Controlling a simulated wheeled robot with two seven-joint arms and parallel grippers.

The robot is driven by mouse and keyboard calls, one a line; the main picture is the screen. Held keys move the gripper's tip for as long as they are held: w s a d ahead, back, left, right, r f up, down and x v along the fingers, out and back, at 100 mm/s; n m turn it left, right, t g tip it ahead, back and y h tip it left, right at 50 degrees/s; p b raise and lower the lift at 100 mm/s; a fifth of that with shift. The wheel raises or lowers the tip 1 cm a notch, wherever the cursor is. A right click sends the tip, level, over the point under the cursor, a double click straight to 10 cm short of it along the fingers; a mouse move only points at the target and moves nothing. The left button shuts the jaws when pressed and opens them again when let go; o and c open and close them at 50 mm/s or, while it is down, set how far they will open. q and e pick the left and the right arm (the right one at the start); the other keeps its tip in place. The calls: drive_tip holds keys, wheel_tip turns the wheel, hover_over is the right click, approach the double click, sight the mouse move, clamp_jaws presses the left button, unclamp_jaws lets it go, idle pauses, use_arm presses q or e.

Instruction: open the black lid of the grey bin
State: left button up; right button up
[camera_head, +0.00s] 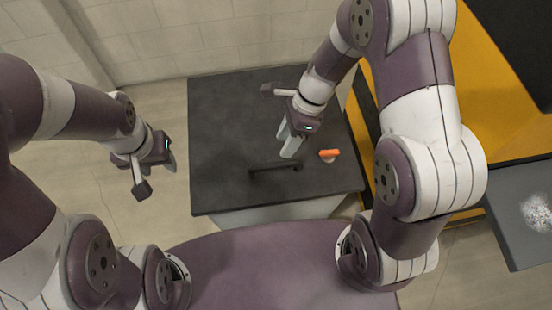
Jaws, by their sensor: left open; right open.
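The black lid (225,150) lies flat over the grey bin (280,214), and only the bin's pale front wall shows below the lid's near edge. A dark bar handle (275,168) sits on the lid near its front edge. My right gripper (287,146) is open above the lid, just behind and above the handle. I cannot tell whether its fingers touch the lid. My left gripper (158,178) is open and empty over the floor, left of the bin.
A small orange-topped object (329,155) is on the lid, right of the handle. A yellow and black machine (500,90) stands on the right, with a grey tray (515,240) holding white material. A pale wall (230,40) is behind. Floor is free on the left.

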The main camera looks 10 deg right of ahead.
sight(274, 164)
drive_tip(key=b+x, duration=0.1)
drive_tip(key=x, duration=0.6)
drive_tip(key=shift+a+f, duration=0.15)
drive_tip(key=shift+f, duration=0.1)
drive_tip(key=shift+r, duration=0.1)
clamp_jaws()
